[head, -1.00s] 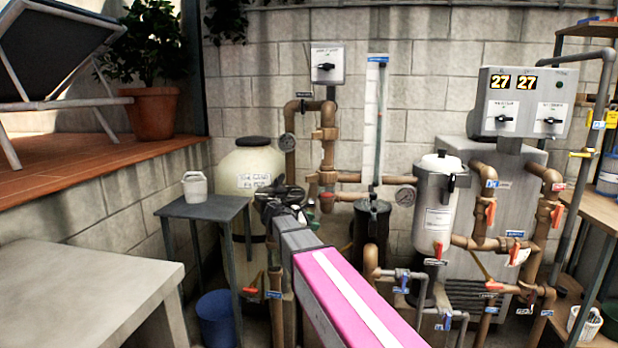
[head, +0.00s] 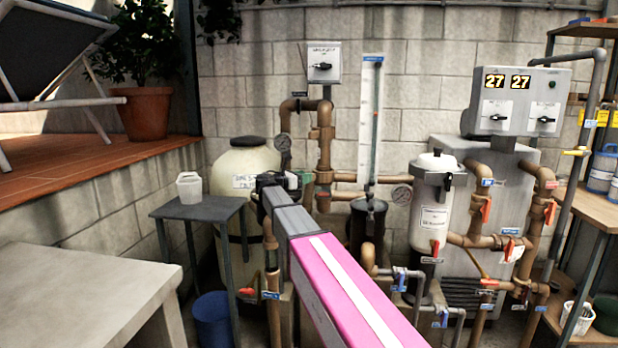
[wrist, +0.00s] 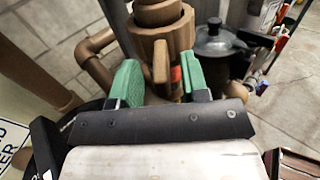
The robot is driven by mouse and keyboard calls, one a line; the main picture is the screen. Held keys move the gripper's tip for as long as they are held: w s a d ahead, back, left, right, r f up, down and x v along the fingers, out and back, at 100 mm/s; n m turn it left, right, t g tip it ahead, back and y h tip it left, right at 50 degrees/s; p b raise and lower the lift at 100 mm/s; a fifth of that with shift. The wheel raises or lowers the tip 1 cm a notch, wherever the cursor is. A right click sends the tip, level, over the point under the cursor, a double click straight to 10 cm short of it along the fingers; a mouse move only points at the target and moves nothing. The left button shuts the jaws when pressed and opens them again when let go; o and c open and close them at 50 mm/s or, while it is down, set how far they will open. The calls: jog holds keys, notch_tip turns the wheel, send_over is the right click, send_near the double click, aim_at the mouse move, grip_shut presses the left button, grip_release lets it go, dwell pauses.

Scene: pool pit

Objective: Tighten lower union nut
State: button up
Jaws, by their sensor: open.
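The lower union nut is the brown collar (head: 323,178) on the vertical pipe, just right of my gripper (head: 292,181) in the head view. In the wrist view the ribbed brown nut (wrist: 166,36) fills the top centre, with a lug projecting toward me. My gripper (wrist: 160,78) is open, its two green-padded fingers on either side of that lug. A gap shows beside the lug; I cannot tell whether either pad touches. The upper union nut (head: 322,132) sits higher on the same pipe. My gripper partly hides the pipework below.
A cream tank (head: 243,165) stands behind my arm at left. A gauge (head: 284,142) and switch box (head: 324,63) are near the pipe. A clear column (head: 370,120) and white filter canister (head: 432,210) stand right. A small table (head: 200,209) is left.

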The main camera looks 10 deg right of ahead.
aim_at(319, 176)
jog(key=shift+x, duration=1.5)
grip_shut()
